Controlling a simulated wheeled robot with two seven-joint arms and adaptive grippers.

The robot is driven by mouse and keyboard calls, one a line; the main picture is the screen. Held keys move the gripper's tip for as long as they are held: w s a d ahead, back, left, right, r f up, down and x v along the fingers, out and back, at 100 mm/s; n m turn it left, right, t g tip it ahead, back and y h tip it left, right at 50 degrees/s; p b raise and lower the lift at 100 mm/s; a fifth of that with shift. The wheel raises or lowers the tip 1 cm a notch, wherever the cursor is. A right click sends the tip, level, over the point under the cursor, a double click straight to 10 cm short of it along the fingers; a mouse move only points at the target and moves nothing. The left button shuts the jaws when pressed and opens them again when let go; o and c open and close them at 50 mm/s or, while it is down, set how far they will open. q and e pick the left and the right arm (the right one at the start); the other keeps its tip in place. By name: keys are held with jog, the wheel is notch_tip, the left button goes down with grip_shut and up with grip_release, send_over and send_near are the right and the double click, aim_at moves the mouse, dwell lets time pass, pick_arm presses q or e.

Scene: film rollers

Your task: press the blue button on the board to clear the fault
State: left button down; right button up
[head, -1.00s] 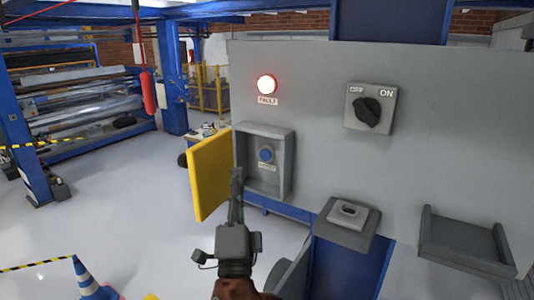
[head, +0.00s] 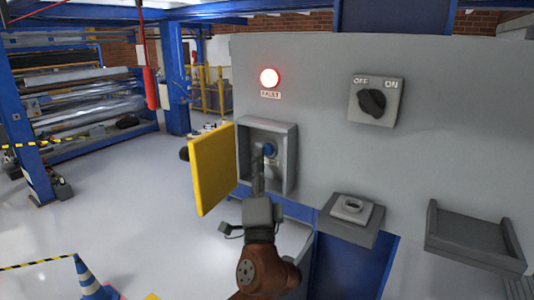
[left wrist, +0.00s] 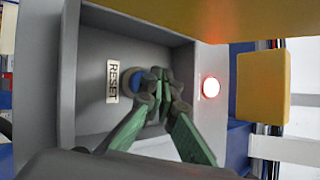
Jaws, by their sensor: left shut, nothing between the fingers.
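The blue button (head: 269,150) sits inside a grey recessed box (head: 291,150) on the grey board (head: 330,120). The box's yellow door (head: 212,168) stands open to the left. My left gripper (head: 259,160) is shut and empty, with its fingertips inside the box in front of the button. In the left wrist view the shut fingertips (left wrist: 158,82) overlap the blue button (left wrist: 128,80), hiding part of it; I cannot tell whether they touch. A RESET label (left wrist: 112,82) is beside it. The red FAULT lamp (head: 269,78) is lit above the box. My right gripper is not in view.
A rotary OFF/ON switch (head: 374,101) is at the board's upper right. A grey block with a socket (head: 351,208) and a grey tray (head: 470,238) stick out lower right. A striped cone (head: 90,280) stands on the floor at lower left.

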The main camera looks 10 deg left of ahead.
pick_arm(q)
jog(key=shift+w+d, duration=0.1)
jog(key=shift+w, duration=0.15)
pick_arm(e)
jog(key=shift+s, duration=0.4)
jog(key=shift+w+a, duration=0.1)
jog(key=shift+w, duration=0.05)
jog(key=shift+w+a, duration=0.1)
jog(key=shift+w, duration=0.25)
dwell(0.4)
pick_arm(q)
jog(key=shift+w, duration=0.1)
jog(key=shift+w+d, duration=0.15)
jog(key=shift+w, duration=0.15)
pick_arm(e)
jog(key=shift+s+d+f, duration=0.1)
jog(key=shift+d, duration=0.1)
